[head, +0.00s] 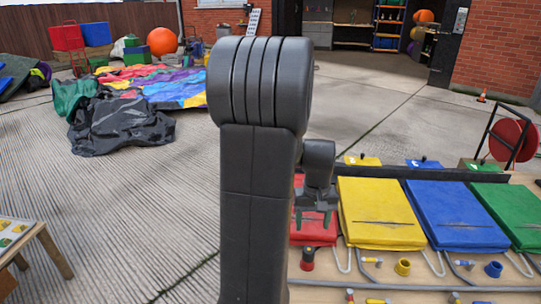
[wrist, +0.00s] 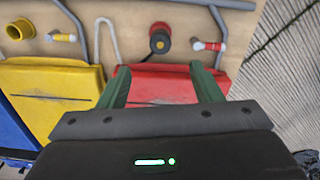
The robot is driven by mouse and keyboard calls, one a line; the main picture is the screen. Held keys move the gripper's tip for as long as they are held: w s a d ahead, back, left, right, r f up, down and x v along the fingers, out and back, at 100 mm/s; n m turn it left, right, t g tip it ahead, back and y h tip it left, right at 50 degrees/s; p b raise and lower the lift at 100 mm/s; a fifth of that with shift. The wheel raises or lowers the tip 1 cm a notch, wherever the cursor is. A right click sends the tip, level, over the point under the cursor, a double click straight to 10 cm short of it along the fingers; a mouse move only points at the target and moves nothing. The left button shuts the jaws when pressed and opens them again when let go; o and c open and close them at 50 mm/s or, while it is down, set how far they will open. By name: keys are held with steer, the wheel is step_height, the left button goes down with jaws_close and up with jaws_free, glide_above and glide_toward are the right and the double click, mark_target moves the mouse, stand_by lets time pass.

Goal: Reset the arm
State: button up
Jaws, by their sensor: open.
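My gripper (head: 314,218) hangs at the end of my raised arm, partly hidden behind my own arm links in the head view. In the wrist view my gripper (wrist: 159,72) shows two green fingers spread apart with nothing held between them. They point over the red pad (wrist: 160,82), which also shows in the head view (head: 309,233). I cannot tell the exact height of the fingers above the pad.
A board carries the red pad, a yellow pad (head: 379,213), a blue pad (head: 455,215) and a green pad (head: 510,213). A black-and-red fitting (wrist: 159,38) stands beside the red pad. A small table (head: 35,243) is at left. Open concrete lies left of my arm.

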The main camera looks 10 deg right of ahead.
mark_target(309, 252)
step_height(309, 252, down, 12)
steer(key=shift+f+b, duration=0.2)
steer(key=shift+b, duration=0.75)
steer(key=shift+r, duration=0.3)
steer(key=shift+s, duration=0.15)
